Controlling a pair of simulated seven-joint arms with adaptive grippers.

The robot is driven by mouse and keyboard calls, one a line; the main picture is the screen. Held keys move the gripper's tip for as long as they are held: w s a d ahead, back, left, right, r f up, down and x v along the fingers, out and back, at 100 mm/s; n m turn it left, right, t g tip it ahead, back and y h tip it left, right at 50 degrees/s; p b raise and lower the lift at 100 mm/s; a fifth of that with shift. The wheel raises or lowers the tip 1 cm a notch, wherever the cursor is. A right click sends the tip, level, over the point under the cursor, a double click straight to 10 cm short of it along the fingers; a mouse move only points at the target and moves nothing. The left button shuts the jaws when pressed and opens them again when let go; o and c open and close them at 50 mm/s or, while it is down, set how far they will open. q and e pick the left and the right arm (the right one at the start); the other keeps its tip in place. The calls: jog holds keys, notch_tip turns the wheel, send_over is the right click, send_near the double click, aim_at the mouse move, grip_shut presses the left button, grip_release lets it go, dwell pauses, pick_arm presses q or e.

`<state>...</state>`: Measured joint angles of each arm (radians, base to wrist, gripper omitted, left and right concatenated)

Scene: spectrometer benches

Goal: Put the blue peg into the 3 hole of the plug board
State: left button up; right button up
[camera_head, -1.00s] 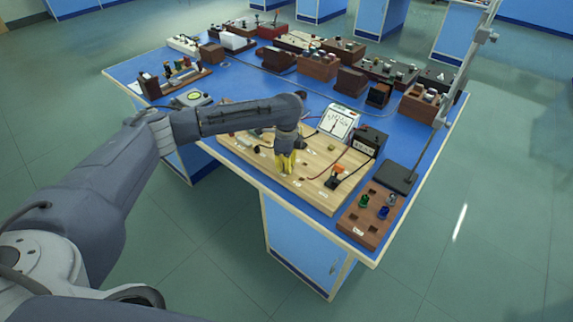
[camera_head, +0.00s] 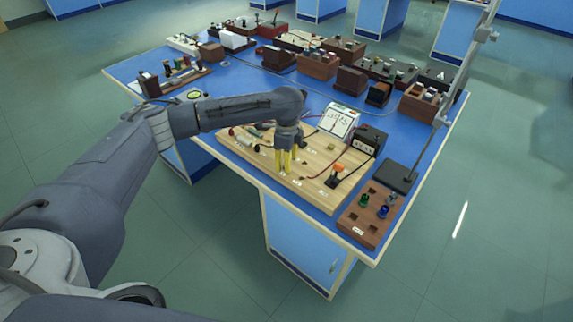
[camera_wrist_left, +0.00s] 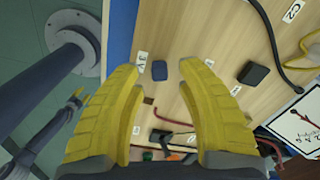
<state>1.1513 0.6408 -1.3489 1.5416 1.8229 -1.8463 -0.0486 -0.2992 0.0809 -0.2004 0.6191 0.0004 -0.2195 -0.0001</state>
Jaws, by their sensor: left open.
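The blue peg (camera_head: 383,211) stands upright in the brown plug board (camera_head: 354,219) at the front right corner of the table. A green peg (camera_head: 364,201) stands in the same block, to its left. The hole numbers are too small to read. My left gripper (camera_head: 287,163), with yellow fingers, is open and empty over the wooden circuit board, left of the plug board and apart from the pegs. In the left wrist view the open fingers (camera_wrist_left: 166,100) point at the wooden board, with a small blue-grey square piece (camera_wrist_left: 159,70) between them.
A stand with a dark base (camera_head: 397,180) is beside the plug board. Several brown blocks fill the table's back.

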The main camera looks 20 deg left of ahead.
pick_arm(q)
notch_tip(320, 180, up, 10)
jog(key=shift+r, duration=0.2)
dwell(0.4)
